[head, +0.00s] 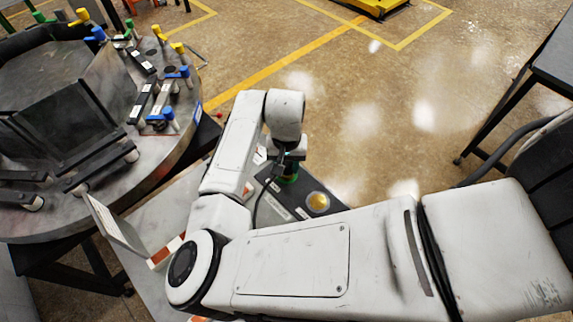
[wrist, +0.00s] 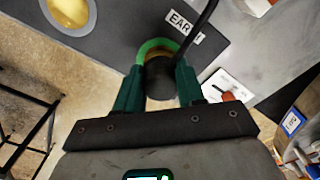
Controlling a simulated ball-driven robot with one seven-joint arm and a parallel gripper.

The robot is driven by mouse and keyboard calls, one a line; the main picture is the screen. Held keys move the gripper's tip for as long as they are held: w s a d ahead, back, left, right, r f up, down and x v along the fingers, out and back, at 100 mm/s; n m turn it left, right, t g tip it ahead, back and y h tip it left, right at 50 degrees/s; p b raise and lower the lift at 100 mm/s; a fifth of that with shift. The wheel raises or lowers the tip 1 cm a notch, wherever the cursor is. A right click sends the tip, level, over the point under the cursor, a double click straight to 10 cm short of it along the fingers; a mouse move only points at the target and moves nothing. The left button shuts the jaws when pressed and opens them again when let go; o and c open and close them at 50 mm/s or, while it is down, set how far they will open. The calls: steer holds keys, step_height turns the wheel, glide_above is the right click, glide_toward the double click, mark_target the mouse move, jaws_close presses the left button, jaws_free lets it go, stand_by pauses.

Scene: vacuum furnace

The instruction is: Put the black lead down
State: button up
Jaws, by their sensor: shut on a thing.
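The black lead shows in the wrist view as a dark round plug end (wrist: 160,82) between the two green fingers of my gripper (wrist: 159,90), with a black cable running off to the top right. My gripper is shut on it. In the head view my gripper (head: 288,178) points down over a dark grey panel (head: 272,208), and the lead's cable (head: 256,208) hangs in a curve to its left. A green ring with a brassy inside (wrist: 155,48) shows just beyond the plug, beside a label starting "EAR". I cannot tell whether the plug touches it.
A gold disc (head: 318,202) is set in the panel near my gripper. A round metal flange (head: 60,215) with several coloured handles and clamps stands at the left. A dark table (head: 556,62) and a black chair (head: 545,160) are at the right. Open floor lies beyond.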

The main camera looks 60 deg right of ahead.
mark_target(287, 164)
steer(key=shift+f, duration=0.4)
steer(key=shift+f, duration=0.15)
steer(key=o, duration=1.1)
steer(key=shift+o, duration=0.2)
step_height(287, 164, up, 12)
steer(key=shift+b, duration=0.3)
